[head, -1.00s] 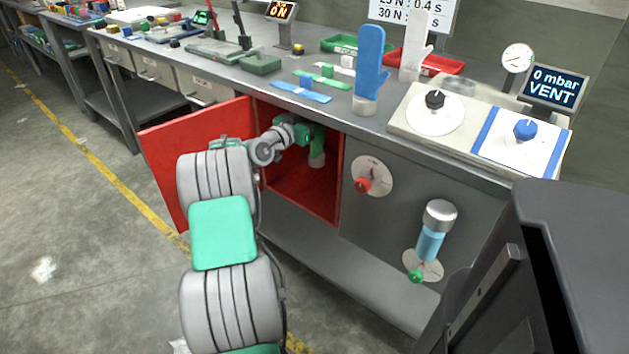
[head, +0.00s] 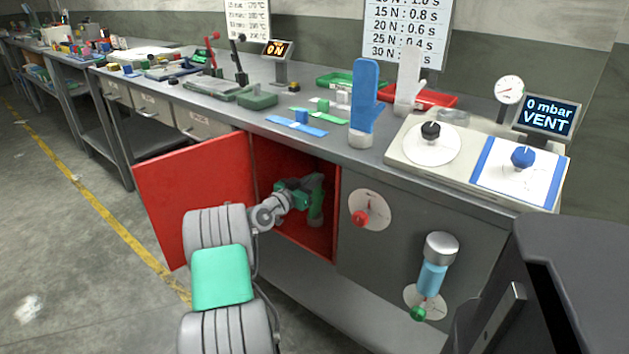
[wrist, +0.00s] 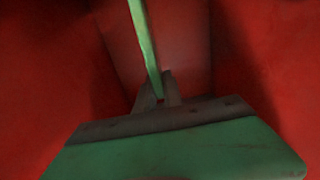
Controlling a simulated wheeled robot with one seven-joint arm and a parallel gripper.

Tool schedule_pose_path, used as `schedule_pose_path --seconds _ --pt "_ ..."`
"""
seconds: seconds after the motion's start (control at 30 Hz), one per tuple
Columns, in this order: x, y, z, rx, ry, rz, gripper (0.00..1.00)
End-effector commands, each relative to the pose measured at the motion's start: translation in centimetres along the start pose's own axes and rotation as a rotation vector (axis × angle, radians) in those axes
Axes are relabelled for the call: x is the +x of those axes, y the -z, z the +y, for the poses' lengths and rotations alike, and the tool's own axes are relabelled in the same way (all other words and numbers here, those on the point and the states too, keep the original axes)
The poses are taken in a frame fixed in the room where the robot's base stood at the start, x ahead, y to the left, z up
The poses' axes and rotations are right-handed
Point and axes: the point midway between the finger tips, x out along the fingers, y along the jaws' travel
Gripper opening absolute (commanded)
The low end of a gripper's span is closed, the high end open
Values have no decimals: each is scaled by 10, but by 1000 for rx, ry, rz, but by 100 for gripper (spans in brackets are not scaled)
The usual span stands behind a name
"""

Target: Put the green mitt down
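The green mitt (head: 316,203) is inside the open red cabinet (head: 290,238) under the bench, upright with its paler cuff downward. My gripper (head: 306,191) reaches in from the left at the mitt's upper part. In the wrist view, the two dark fingers (wrist: 158,92) close together on the mitt, which shows edge-on as a thin green strip (wrist: 143,42). I cannot tell whether the cuff touches the cabinet floor. My arm and the cabinet's left edge hide part of the interior.
The red cabinet door (head: 192,195) stands open to the left, close to my arm. A blue mitt (head: 365,100) and a white mitt (head: 407,80) stand on the bench above. A red knob (head: 360,218) and a blue cylinder (head: 432,277) are on the panel at right.

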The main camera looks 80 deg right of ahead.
Motion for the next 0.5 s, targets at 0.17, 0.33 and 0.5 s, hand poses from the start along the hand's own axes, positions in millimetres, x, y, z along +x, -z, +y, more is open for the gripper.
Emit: schedule_pose_path --seconds 0.17,0.33,0.5 --pt "0 1 0 0 0 0 27" --pt "0 1 0 0 0 0 32" --pt "0 3 0 0 0 0 32"
